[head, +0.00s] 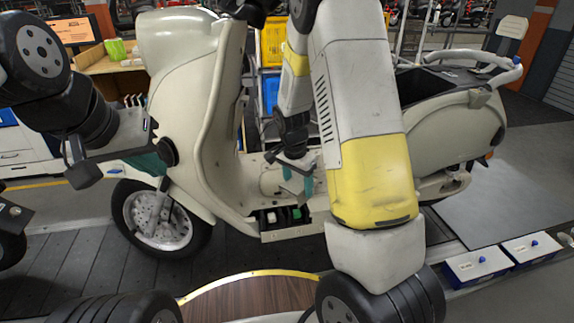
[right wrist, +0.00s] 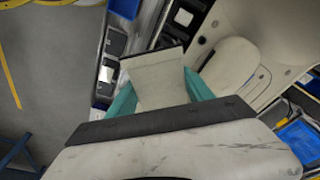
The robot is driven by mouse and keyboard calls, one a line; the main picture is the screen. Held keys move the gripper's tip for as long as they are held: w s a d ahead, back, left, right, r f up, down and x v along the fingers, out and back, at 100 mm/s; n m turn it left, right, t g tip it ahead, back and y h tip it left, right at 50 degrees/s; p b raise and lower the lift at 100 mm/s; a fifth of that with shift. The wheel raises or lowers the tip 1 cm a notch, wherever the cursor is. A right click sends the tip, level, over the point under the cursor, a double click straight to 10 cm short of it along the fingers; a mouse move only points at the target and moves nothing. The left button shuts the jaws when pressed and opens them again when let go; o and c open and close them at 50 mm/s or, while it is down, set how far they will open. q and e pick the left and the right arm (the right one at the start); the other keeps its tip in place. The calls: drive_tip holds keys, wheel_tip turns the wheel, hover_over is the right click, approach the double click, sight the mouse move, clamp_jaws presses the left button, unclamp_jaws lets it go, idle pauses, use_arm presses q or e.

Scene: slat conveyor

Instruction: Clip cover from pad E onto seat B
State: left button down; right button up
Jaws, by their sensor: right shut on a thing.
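My right gripper (head: 298,186) hangs over the scooter's footboard, in front of the seat base. Its teal fingers are shut on a flat cream cover (right wrist: 155,78), which shows between them in the right wrist view. The open bay (head: 283,218) with dark pockets in the footboard's near side lies just below the gripper, apart from it. The bay also shows in the right wrist view (right wrist: 108,75), beside the cover. Letters for pad E and seat B are not readable. My left gripper (head: 140,166) is at the scooter's front; its fingertips are partly hidden and its opening is unclear.
The cream scooter (head: 196,85) stands on the dark slat conveyor (head: 70,245). A bench with a green cup (head: 116,48) is behind at the left. My right arm hides the scooter's middle.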

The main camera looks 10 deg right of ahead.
sight(297, 211)
drive_tip(key=m, duration=0.2)
drive_tip(key=w+m, duration=0.1)
drive_tip(key=m, duration=0.1)
drive_tip(key=r+m+g, duration=0.1)
drive_tip(key=m, duration=0.1)
drive_tip(key=shift+w+d, duration=0.1)
drive_tip(key=shift+w, duration=0.3)
drive_tip(key=shift+w+m, duration=0.1)
drive_tip(key=shift+m, duration=0.7)
drive_tip(key=shift+f, duration=1.9)
drive_tip(key=shift+f, duration=0.1)
drive_tip(key=shift+f, duration=3.7)
drive_tip(key=shift+f, duration=0.6)
drive_tip(key=o, duration=1.5)
drive_tip(key=shift+w, duration=0.1)
